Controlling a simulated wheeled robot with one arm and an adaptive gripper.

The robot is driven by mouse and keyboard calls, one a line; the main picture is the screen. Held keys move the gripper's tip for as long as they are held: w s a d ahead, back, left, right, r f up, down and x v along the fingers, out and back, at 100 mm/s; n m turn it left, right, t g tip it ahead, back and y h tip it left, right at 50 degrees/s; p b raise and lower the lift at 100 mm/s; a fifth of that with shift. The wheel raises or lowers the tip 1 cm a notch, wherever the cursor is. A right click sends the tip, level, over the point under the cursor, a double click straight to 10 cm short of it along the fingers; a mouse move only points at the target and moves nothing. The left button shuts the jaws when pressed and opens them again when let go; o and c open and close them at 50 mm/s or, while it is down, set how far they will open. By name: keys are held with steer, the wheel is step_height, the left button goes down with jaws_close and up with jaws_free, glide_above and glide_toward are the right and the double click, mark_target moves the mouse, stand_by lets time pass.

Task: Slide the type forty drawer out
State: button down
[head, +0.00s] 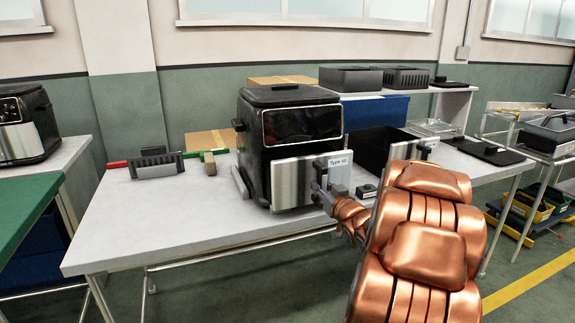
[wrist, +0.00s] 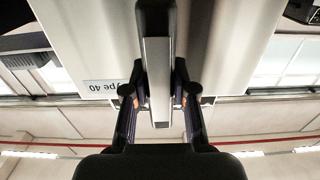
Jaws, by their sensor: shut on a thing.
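The black air fryer (head: 290,140) stands upright on the white table. Its silver drawer front (head: 290,185) faces my side and bears a "Type 40" label (head: 337,161). The label also shows upside down in the wrist view (wrist: 100,87). My gripper (head: 324,186) is at the right part of the drawer front, below the label. In the wrist view, my gripper (wrist: 160,92) has its two fingers on either side of the drawer handle (wrist: 157,75), a dark bar with a silver face, and is shut on it. My gripper hides part of the handle in the head view.
An open black bin (head: 374,150) stands right of the fryer, with a small dark block (head: 367,190) in front. A dark slotted piece (head: 157,165) lies to the left. The white table (head: 150,225) is clear at its front left. Another fryer (head: 25,125) stands far left.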

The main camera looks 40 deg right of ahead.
steer(key=c, duration=0.9)
jaws_free()
steer(key=shift+o, duration=0.3)
steer(key=o, duration=0.3)
steer(key=shift+s, duration=0.1)
steer(key=shift+v, duration=3.45)
step_height(320, 180, up, 10)
